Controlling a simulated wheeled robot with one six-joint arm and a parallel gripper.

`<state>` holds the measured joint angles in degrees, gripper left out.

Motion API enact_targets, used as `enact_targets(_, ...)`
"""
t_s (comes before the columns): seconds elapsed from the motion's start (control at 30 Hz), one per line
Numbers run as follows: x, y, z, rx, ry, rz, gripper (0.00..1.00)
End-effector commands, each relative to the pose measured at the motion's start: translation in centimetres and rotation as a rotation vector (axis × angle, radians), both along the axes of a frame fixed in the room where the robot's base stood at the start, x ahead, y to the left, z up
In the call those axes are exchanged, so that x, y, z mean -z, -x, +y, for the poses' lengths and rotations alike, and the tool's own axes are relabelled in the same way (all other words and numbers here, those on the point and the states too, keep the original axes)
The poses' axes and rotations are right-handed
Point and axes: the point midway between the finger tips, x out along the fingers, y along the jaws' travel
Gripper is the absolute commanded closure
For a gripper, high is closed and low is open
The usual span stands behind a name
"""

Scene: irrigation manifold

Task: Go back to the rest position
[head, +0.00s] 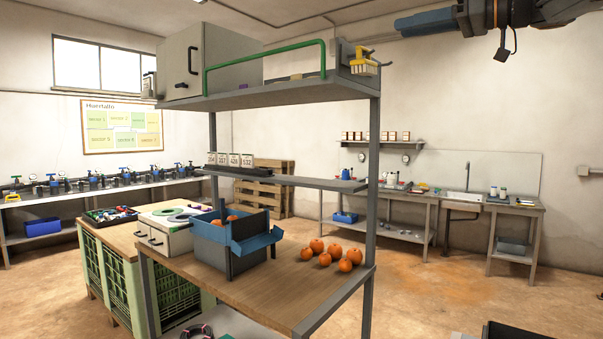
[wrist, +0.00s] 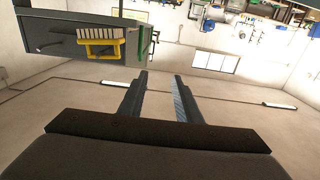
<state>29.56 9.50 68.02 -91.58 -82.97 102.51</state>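My gripper (wrist: 161,78) shows in the wrist view with its two dark fingers apart and nothing between them. It is in free air, with bare wall and ceiling behind the fingers. The wrist view appears upside down. My arm shows at the top right of the head view; the fingers cannot be made out there. A brush with a yellow handle (head: 362,63) sits at the right end of the upper shelf, and it also shows in the wrist view (wrist: 101,46).
A shelf rack (head: 285,97) stands in front, with a grey cabinet (head: 205,62) and a green rail on top. Its wooden worktop (head: 255,300) bears oranges (head: 317,247) and a blue-flapped box (head: 235,235). A manifold bench lines the left wall; a sink bench (head: 462,197) stands at the back. Floor at right is mostly clear.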

Motion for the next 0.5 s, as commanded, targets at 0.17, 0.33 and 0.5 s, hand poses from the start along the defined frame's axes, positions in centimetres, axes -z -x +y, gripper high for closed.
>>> enact_targets(0.17,0.2,-1.1,0.5,0.019,-0.030,-0.028,0.69)
enact_targets(0.33,0.7,-3.0,1.1,0.064,-0.083,-0.076,0.69)
enact_targets(0.5,1.9,-5.5,0.7,0.157,-0.144,-0.121,0.69)
